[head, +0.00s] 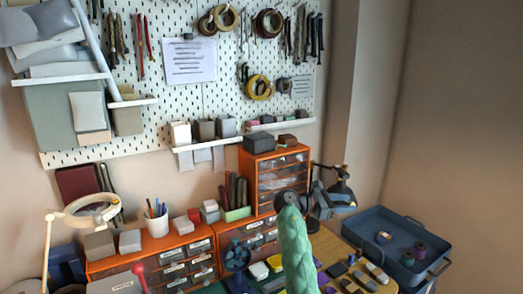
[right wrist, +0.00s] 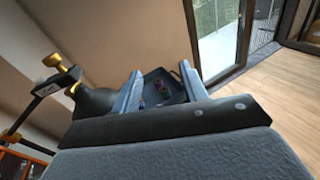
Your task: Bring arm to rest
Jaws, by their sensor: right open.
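My right gripper (head: 336,198) is raised near the middle of the head view, at the end of my right arm, in front of a dark desk lamp. Its two blue-grey fingers are apart in the right wrist view (right wrist: 160,76), with nothing held between them. Beyond the fingers, well away from them, is the dark blue tray (head: 438,262) with several spools. The tray also shows in the right wrist view (right wrist: 178,86). My left gripper is not in view.
Orange drawer units (head: 180,242) stand against the wall under a white pegboard (head: 225,75). A ring lamp (head: 92,208) stands at the left. Cords and small items lie on the worktable (head: 330,248) below my right arm. In the right wrist view, wooden floor (right wrist: 270,80) is clear.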

